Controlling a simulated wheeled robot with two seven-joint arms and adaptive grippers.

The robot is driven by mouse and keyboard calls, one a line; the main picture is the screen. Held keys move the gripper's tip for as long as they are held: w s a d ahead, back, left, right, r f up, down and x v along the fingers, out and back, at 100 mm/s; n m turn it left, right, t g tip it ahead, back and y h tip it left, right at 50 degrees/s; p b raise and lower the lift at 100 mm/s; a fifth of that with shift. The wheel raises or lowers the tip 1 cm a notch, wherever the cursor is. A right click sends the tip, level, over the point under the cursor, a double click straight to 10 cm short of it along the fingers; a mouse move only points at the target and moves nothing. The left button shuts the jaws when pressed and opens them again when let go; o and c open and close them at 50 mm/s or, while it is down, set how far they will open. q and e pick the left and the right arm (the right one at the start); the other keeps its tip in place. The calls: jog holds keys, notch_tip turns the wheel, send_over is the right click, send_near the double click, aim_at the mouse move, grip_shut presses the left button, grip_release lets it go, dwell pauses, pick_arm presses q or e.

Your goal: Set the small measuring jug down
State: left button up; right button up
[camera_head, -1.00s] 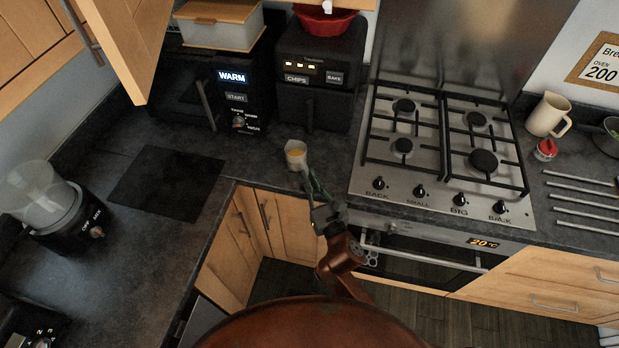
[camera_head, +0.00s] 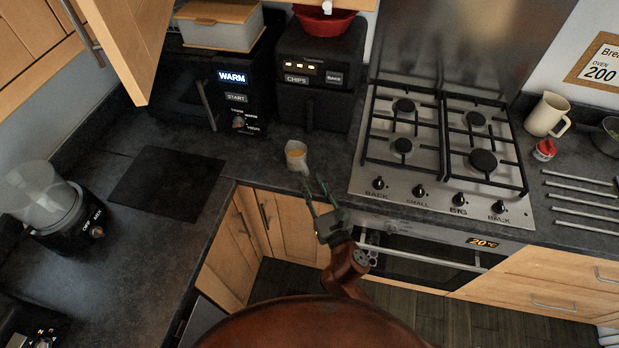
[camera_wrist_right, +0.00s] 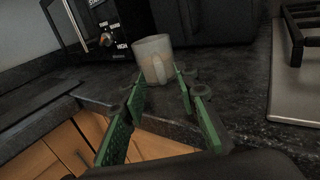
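The small measuring jug (camera_head: 296,155) is pale with an orange-yellow patch at its top in the head view. It stands upright on the dark worktop in front of the black air fryer. In the right wrist view the jug (camera_wrist_right: 153,58) has its handle towards me. My right gripper (camera_head: 316,190) is open and empty, its green fingers pointing at the jug from the front. The fingertips (camera_wrist_right: 158,80) are spread just short of the jug, apart from its body; whether one brushes the handle is unclear. My left gripper is not in view.
The gas hob (camera_head: 440,150) is right of the jug. The air fryer (camera_head: 315,85) and a black appliance reading WARM (camera_head: 235,90) stand behind. A dark mat (camera_head: 167,183) lies left. The worktop's front edge is close to the jug.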

jog(key=v, duration=0.9)
jog(key=shift+s, duration=0.15)
dwell(1.1)
